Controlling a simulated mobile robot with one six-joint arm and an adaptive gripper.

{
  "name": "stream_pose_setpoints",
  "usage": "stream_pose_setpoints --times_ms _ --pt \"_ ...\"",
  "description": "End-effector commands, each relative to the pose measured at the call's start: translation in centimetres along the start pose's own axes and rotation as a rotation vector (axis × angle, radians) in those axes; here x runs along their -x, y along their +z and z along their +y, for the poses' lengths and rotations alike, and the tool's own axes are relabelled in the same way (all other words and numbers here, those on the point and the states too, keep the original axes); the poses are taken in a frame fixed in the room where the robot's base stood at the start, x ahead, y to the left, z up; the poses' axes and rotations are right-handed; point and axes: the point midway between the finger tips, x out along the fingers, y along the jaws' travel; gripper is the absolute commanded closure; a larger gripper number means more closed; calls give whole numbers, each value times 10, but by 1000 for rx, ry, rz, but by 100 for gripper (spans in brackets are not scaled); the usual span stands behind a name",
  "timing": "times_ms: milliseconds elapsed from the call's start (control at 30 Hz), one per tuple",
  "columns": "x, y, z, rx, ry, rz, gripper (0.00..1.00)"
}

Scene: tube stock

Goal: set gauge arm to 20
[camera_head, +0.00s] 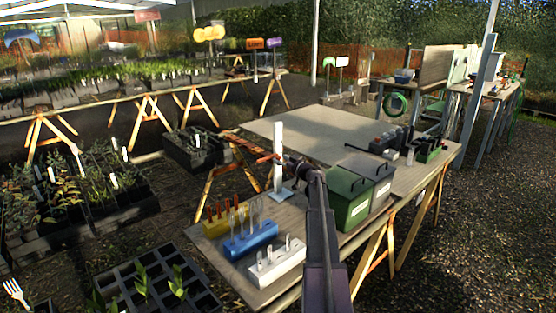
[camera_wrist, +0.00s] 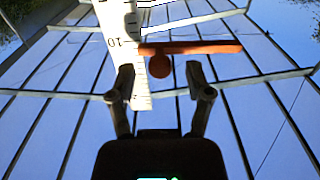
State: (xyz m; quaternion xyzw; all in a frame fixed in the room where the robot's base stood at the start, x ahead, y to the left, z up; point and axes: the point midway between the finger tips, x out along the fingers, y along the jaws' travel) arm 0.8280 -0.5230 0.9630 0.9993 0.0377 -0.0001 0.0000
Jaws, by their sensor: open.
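The gauge is a white upright post (camera_head: 278,150) on a pale base plate on the table. Its scale (camera_wrist: 118,25) fills the upper left of the wrist view, with the number 10 legible. The orange-red gauge arm (camera_wrist: 205,47) crosses the post close to that 10 mark, with a round knob (camera_wrist: 160,67) below it in the picture. My gripper (camera_wrist: 163,82) is open, its fingertips on either side of the knob; I cannot tell whether they touch it. In the head view my gripper (camera_head: 287,163) is beside the post, and the gauge arm (camera_head: 265,158) shows at the post's left.
Yellow (camera_head: 222,223), blue (camera_head: 250,240) and white (camera_head: 277,265) tube racks stand at the table's front left.

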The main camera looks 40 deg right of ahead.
Motion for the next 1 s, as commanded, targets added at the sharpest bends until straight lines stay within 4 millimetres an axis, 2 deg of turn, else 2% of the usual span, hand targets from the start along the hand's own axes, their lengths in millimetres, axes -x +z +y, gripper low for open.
stream_pose_setpoints --times_ms 200,567,667,800,1000 --pt "-16 0 0 0 0 0 34" --pt "-19 0 -1 0 -1 0 34" --pt "-19 0 -1 0 -1 0 58" --pt "-19 0 -1 0 -1 0 100" --pt "-20 0 -2 0 -2 0 100"
